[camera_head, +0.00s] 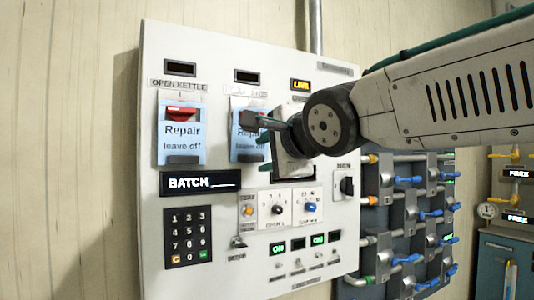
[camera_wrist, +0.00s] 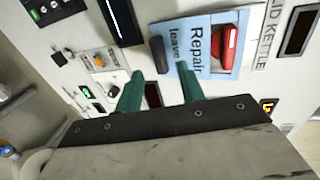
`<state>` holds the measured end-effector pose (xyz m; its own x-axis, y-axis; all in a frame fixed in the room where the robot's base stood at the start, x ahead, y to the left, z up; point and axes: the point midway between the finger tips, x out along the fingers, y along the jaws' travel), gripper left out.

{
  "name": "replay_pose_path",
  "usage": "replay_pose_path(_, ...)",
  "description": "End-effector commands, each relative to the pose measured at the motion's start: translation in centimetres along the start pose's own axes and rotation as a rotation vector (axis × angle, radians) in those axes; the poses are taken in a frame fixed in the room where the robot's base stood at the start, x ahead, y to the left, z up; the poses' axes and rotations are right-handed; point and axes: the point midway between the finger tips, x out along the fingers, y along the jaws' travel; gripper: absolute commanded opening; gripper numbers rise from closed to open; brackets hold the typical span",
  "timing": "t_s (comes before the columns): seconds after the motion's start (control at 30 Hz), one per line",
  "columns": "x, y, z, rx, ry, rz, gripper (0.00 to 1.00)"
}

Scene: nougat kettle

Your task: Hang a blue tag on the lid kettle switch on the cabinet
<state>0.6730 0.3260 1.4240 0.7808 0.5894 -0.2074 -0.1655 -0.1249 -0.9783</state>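The lid kettle switch (camera_wrist: 229,42) is red and shows in the wrist view beside its LID KETTLE label. A blue tag (camera_wrist: 193,27) reading Repair leave off sits around this switch, flat against the cabinet (camera_head: 225,60). In the head view that tag (camera_head: 238,150) is partly covered by my gripper (camera_head: 258,143), and its switch is hidden there.
Another blue Repair tag (camera_head: 182,145) hangs around the red open kettle switch (camera_head: 182,113) at left. A keypad (camera_head: 188,236), knobs (camera_head: 278,209) and a BATCH plate (camera_head: 201,183) lie below. Blue-handled valves (camera_head: 408,220) stand at right.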

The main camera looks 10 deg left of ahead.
Motion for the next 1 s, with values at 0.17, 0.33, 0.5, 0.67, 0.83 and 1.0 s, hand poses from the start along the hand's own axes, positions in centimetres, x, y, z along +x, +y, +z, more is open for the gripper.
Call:
replay_pose_path(0.17, -0.2, 0.0, 0.0, 0.0, 0.0, -0.001, 0.39)
replay_pose_path(0.33, -2.5, -0.1, 0.0, 0.0, 0.0, -0.004, 0.39)
replay_pose_path(0.5, -5.4, -0.1, 0.0, 0.0, -0.001, -0.003, 0.39)
replay_pose_path(0.67, -7.2, 0.0, 0.0, 0.0, 0.0, -0.001, 0.39)
replay_pose_path(0.83, -7.8, 0.0, 0.0, -0.003, 0.0, 0.0, 0.39)
replay_pose_path(1.0, -7.8, 0.7, -0.2, -0.125, 0.007, 0.034, 0.39)
